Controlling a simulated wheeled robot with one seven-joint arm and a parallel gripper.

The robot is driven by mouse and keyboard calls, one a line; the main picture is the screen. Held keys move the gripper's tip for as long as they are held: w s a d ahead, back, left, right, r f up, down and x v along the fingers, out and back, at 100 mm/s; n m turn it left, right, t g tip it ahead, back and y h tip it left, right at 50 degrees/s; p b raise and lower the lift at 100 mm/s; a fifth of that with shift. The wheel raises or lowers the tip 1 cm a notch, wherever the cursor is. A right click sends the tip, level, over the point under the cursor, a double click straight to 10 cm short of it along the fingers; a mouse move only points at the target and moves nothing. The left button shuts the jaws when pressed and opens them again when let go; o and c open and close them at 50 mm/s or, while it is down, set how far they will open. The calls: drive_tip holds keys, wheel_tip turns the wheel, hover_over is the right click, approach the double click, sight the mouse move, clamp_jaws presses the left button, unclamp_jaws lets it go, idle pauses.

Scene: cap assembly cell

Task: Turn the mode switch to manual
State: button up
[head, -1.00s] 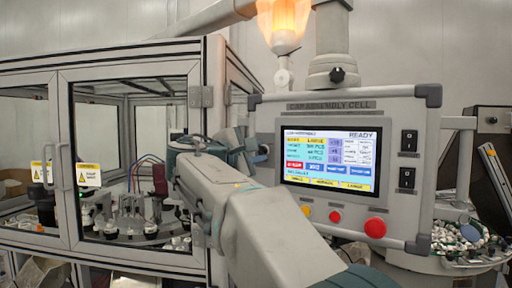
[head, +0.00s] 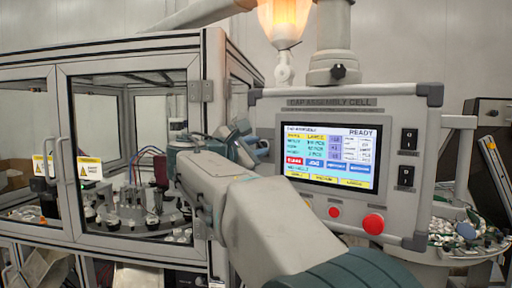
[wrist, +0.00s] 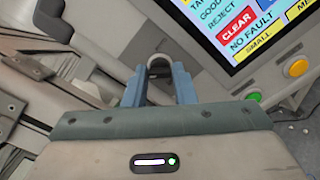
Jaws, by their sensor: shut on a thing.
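The control panel (head: 365,103), labelled CAP ASSEMBLY CELL, stands right of centre in the head view. My gripper (head: 258,148) is at its left side, partly hidden behind my arm. In the wrist view, my gripper's blue fingers (wrist: 159,80) are shut on a rounded grey part (wrist: 158,61) beside the panel; I cannot tell whether this is the mode switch. Two black switches, an upper one (head: 409,139) and a lower one (head: 405,177), are on the panel's right side. Their small labels are unreadable, and my gripper is apart from both.
The lit screen (head: 330,155) reads READY. A large red button (head: 373,224) and a smaller red one (head: 334,212) sit below it. A yellow button (wrist: 298,67) and a green button (wrist: 254,97) show in the wrist view. A glazed enclosure (head: 130,70) stands left.

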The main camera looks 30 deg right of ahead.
drive_tip(key=shift+f, duration=0.15)
drive_tip(key=o, duration=1)
drive_tip(key=shift+a, duration=0.1)
drive_tip(key=b+v, duration=0.3)
drive_tip(key=v, duration=1)
drive_tip(key=shift+s+a+b, duration=0.2)
drive_tip(key=shift+a+b, duration=0.05)
drive_tip(key=shift+b, duration=0.15)
